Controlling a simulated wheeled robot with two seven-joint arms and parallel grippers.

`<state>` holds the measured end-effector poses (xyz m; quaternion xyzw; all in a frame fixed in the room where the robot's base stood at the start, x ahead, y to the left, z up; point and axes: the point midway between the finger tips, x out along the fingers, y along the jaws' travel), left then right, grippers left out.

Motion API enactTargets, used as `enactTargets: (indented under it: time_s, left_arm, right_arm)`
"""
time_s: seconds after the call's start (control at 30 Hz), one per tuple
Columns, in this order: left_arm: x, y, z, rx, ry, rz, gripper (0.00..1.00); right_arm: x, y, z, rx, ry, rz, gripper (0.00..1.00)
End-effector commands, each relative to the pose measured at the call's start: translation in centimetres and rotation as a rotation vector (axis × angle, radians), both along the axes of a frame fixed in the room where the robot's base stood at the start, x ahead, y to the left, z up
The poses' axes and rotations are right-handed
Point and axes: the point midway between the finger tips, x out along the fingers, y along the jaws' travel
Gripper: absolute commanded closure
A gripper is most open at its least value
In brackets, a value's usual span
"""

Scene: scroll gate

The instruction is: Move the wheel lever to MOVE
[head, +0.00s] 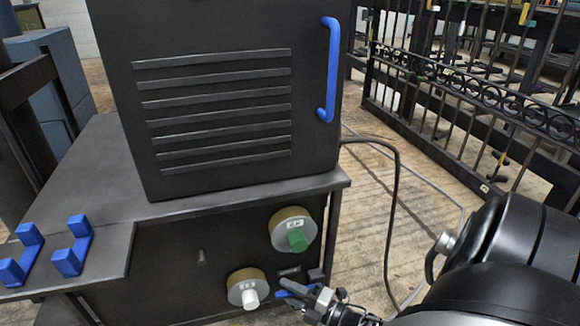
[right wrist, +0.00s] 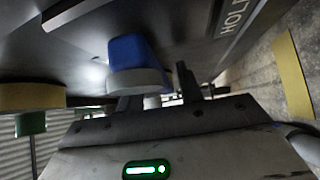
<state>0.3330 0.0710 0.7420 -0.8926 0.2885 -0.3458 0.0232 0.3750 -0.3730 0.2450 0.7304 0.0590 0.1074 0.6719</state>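A blue lever (head: 297,289) sits low on the front of the dark cabinet base, partly hidden by my right gripper (head: 300,292). I take it for the wheel lever. In the right wrist view the blue lever (right wrist: 127,53) stands on a pale round base, close to the fingers. The right gripper (right wrist: 158,88) has its two dark fingers apart, one under the lever's base and one to its right. I cannot tell if they touch it. A dark plate with pale lettering (right wrist: 238,22) is beside the lever; its word is not clearly readable. My left gripper is not in view.
A cabinet with a blue handle (head: 329,70) stands above. Blue brackets (head: 72,245) are at left. A barred gate (head: 470,110) stands right; a cable (head: 392,200) hangs between.

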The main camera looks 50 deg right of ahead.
Motion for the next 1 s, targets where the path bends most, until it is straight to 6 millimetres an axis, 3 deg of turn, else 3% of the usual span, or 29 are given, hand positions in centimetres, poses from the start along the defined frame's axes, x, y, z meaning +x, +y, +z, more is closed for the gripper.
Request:
enactTargets:
  time_s: [0.27,0.43,0.9,1.0]
  left_arm:
    - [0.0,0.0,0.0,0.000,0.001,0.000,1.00]
    - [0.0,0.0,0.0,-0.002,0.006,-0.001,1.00]
    - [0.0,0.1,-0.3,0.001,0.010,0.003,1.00]
    - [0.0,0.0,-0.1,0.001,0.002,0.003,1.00]
  right_arm:
    - [-0.2,0.0,-0.2,-0.002,0.005,0.001,0.64]
    - [-1.8,-0.4,-0.3,-0.003,0.008,0.001,0.64]
    - [-12.7,-3.1,-1.2,-0.002,0.008,-0.001,0.64]
    - [-13.6,-3.3,-1.2,-0.001,0.003,-0.001,0.64]
